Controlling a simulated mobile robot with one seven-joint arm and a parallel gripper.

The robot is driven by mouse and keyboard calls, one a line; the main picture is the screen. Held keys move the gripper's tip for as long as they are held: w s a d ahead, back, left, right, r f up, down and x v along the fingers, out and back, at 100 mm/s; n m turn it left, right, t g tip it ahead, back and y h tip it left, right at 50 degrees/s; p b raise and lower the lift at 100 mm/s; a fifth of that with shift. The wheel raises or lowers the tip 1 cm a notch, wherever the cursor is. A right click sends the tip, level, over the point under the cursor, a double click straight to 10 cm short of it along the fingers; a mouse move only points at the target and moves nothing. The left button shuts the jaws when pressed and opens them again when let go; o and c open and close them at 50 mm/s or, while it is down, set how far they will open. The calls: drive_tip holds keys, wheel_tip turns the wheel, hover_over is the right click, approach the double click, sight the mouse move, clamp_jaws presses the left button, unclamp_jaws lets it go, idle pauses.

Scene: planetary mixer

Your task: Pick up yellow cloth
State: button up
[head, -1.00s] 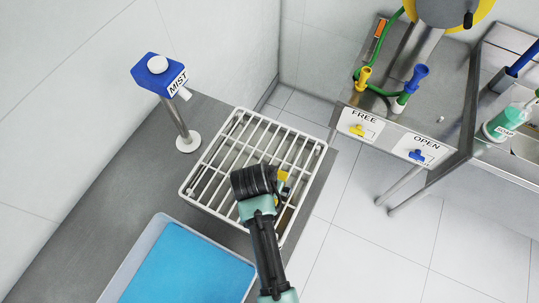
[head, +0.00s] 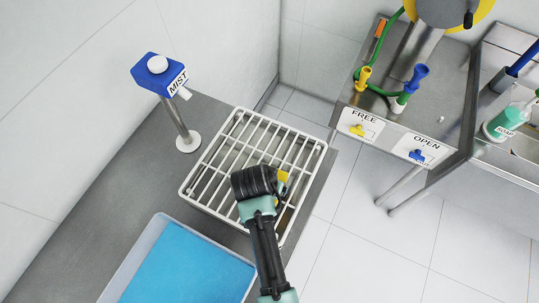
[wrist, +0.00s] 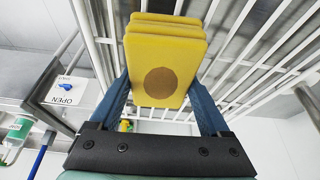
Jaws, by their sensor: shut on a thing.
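The yellow cloth (wrist: 165,55) is a folded, layered block with a brown round patch on its face, seen in the wrist view. My gripper (wrist: 168,98) has its two blue fingers on either side of the cloth and is shut on it. In the head view, only a small yellow part of the cloth (head: 283,176) shows beside my dark wrist; the rest is hidden. The cloth is over the right part of the white wire rack (head: 203,160). I cannot tell whether it touches the rack.
A blue MIST dispenser (head: 158,75) on a post stands left of the rack. A tray with a blue inside (head: 185,265) lies in front. A metal sink unit (head: 430,115) with FREE and OPEN labels stands at the right, across a floor gap.

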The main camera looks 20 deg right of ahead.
wheel_tip(320, 180, up, 11)
drive_tip(key=shift+f+b, duration=0.2)
drive_tip(key=shift+b, duration=0.4)
